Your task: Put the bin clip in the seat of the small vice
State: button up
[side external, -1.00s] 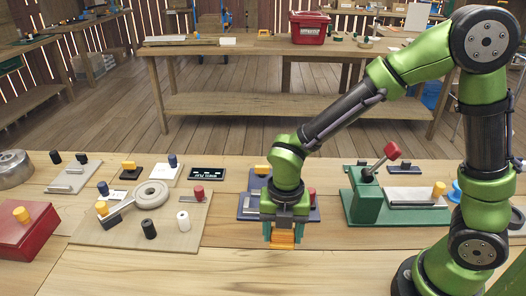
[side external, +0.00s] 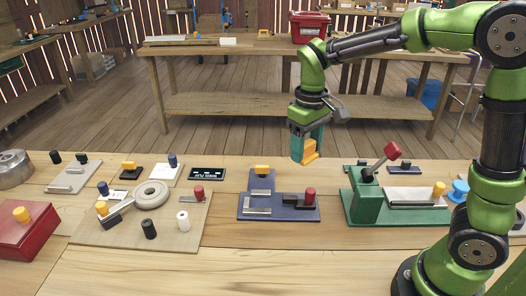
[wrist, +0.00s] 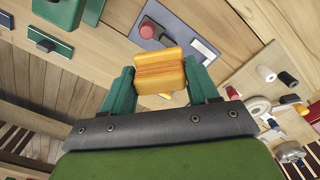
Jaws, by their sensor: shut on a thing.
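My gripper (side external: 308,148) is shut on an orange block, the bin clip (side external: 310,152), and holds it in the air above the far edge of the bench. In the wrist view the bin clip (wrist: 159,71) sits between the two teal fingertips. The small vice looks to be the dark blue plate (side external: 262,187) with a red knob, a dark block and metal bars, below and left of my gripper. Its red knob (wrist: 148,30) shows beyond the clip in the wrist view, where the clip hides part of the plate.
A green lever fixture (side external: 367,200) with a red-tipped handle stands right of the blue plate. A tan board (side external: 180,232) with a grey ring and several pegs lies to the left. A red box (side external: 25,236) is at far left. The front bench strip is clear.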

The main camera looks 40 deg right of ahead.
jog(key=s+a+f+n, duration=0.2)
jog(key=a+f+n, duration=0.1)
jog(key=f, duration=0.1)
jog(key=s+a+f+n, duration=0.3)
jog(key=a+f, duration=0.1)
jog(key=s+a+f+n, duration=0.2)
jog(key=a+f+n, duration=0.1)
jog(key=f, duration=0.2)
jog(key=shift+s+a, duration=0.2)
jog(key=shift+a, duration=0.1)
jog(key=shift+f, duration=2.15)
jog(key=shift+f, duration=0.15)
jog(key=o, duration=1.1)
jog(key=shift+c, duration=0.2)
